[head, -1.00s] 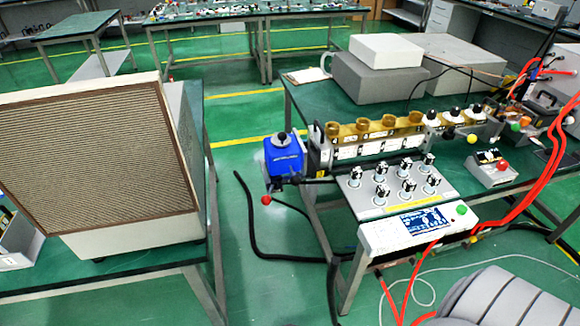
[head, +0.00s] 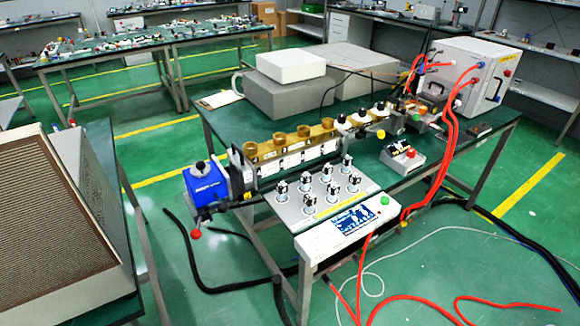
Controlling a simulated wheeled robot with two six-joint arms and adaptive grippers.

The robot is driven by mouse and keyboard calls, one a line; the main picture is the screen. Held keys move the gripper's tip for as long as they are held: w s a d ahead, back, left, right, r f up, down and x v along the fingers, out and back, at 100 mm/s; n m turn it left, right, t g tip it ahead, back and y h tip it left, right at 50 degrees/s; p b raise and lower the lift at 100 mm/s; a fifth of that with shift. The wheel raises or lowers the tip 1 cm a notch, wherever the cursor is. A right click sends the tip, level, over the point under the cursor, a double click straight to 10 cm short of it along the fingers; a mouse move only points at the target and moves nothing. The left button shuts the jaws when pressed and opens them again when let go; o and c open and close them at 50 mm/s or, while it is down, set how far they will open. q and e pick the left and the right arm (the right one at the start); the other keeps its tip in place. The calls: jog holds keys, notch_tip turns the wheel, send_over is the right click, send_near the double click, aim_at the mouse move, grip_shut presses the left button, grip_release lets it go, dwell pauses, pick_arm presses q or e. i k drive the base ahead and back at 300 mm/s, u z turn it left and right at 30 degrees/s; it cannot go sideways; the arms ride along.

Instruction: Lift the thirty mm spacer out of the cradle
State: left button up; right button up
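I cannot pick out the thirty mm spacer or its cradle with certainty at this distance. On the near green-topped bench (head: 225,122) a long brass-coloured assembly (head: 290,146) runs from left to right with several round brass collars on top. A blue unit (head: 205,184) with a black knob is at its left end. In front of it, a grey panel (head: 290,214) carries several black-and-white knobbed fittings, with a blue display (head: 353,219) and a green button at its front. Neither of my grippers is in view.
Grey boxes (head: 290,98) stand at the bench's back. A white cabinet (head: 465,78) with red hoses stands at the back right. Red hoses and black cables lie on the floor in front. A large mesh-fronted box (head: 50,215) is at left.

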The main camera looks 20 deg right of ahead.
aim_at(240, 170)
jog(key=z, duration=0.7)
jog(key=k, duration=0.8)
jog(key=z, duration=0.6)
jog(key=k, duration=0.5)
jog(key=z, duration=0.95)
jog(key=i, duration=1.9)
jog(key=u, duration=1.15)
jog(key=i, duration=0.6)
jog(key=u, duration=0.7)
